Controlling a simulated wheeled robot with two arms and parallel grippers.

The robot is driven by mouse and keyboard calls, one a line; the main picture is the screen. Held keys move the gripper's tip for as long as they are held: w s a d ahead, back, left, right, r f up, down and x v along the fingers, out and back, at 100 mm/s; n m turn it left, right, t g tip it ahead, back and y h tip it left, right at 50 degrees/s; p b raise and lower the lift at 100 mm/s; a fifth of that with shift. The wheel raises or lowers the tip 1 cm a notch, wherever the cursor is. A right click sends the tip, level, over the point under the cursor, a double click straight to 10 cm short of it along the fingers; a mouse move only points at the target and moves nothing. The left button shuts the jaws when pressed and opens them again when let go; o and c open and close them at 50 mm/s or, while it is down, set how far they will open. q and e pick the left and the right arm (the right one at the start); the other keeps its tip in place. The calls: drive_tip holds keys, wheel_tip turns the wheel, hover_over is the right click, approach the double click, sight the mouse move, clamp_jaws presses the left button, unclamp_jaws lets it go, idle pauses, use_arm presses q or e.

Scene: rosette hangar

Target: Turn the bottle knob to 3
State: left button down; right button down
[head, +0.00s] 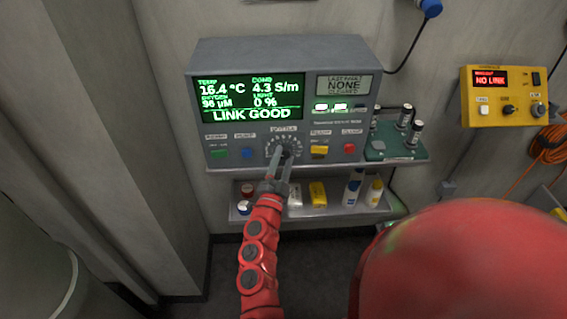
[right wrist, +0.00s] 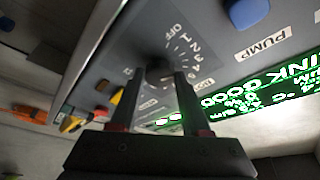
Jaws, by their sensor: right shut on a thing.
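The grey control panel (head: 190,104) is on the wall. The bottle knob (head: 286,149), with a dial of white marks around it, sits low in the middle of its front. My right gripper (head: 281,156) reaches up from below and is shut on the knob. In the right wrist view the dark knob (right wrist: 156,63) is between the fingertips, with "OFF" and numbers printed around it. The fingers partly cover the dial, and I cannot tell which mark the knob points to. My left gripper is not in view.
Green (head: 219,154) and blue (head: 247,153) buttons are left of the knob; yellow (head: 319,151) and red (head: 350,148) ones are right. Below, a shelf (head: 335,211) holds several bottles and boxes. A green rack (head: 411,152) of vials stands right. A yellow box (head: 500,116) hangs further right.

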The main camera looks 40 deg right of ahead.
drive_tip(key=shift+m+g+b, duration=0.35)
drive_tip(key=shift+m+g, duration=0.25)
drive_tip(key=shift+m, duration=0.7)
drive_tip(key=shift+c, duration=1.9)
unclamp_jaws()
drive_tip(key=b+v, duration=0.2)
drive_tip(key=v, duration=1.5)
drive_tip(key=shift+a, duration=0.25)
drive_tip(key=shift+s, duration=0.1)
